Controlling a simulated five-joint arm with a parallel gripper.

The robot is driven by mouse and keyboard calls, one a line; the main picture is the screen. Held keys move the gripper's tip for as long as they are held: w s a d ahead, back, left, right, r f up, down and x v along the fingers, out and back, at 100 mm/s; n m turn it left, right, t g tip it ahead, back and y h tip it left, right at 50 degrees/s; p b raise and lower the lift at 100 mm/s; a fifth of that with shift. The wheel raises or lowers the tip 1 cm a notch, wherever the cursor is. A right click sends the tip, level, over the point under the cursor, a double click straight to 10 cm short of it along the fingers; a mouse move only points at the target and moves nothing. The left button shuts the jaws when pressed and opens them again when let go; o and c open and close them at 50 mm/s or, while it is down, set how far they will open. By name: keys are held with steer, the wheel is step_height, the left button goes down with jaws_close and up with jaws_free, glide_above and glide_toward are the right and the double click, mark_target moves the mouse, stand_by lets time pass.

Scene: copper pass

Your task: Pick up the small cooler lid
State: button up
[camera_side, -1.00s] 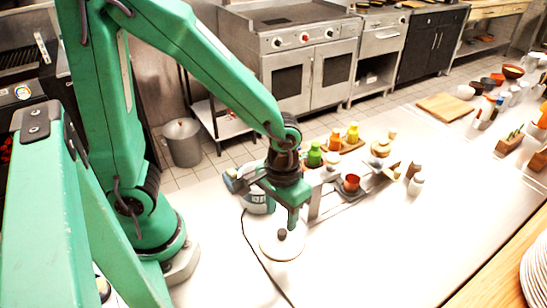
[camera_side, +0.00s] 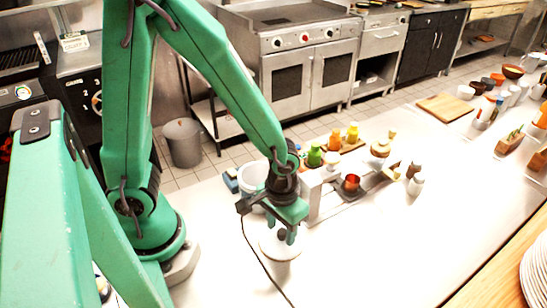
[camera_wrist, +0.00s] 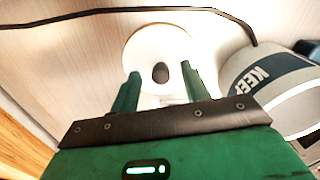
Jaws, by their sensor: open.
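The small cooler lid (camera_side: 283,251) is a white disc with a dark round knob, lying flat on the pale counter. In the wrist view the lid (camera_wrist: 146,42) is at top centre, its knob just beyond the gap between my fingertips. My gripper (camera_side: 282,234) is open and empty, pointing down over the lid. In the wrist view its green fingers (camera_wrist: 160,72) are spread apart, one on each side of the knob's line. Whether they touch the lid cannot be told. An open white cooler with a blue band (camera_wrist: 250,75) stands to the right there; my gripper partly hides it in the side view.
A dark cable (camera_side: 262,262) runs along the counter left of the lid.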

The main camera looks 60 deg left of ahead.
steer(key=shift+f, duration=0.6)
steer(key=shift+c, duration=0.3)
jaws_close()
